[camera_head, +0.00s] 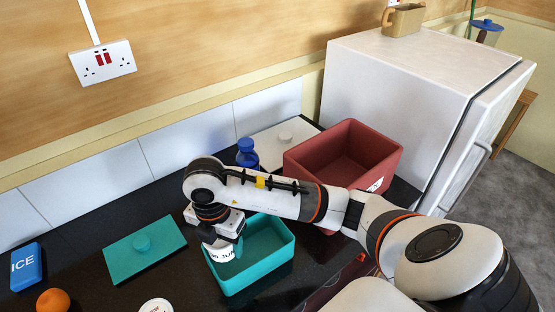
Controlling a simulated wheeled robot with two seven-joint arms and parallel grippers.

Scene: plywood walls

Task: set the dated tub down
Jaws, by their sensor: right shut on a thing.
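My right gripper (222,238) is shut on the dated tub (220,251), a small white tub with dark print of which "JU" can be read. The gripper points down and holds the tub at the left side of the open teal box (283,268). The tub overlaps the box's left wall in the picture, and I cannot tell whether it touches the box. My wrist hides the tub's top. My left gripper is not in view.
A red bin (310,171) stands behind my right forearm, beside a white fridge (400,85). A teal lid (145,248), a blue ICE block (26,267), an orange (53,300) and a white round lid (156,306) lie on the dark counter. A blue bottle (247,155) stands behind.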

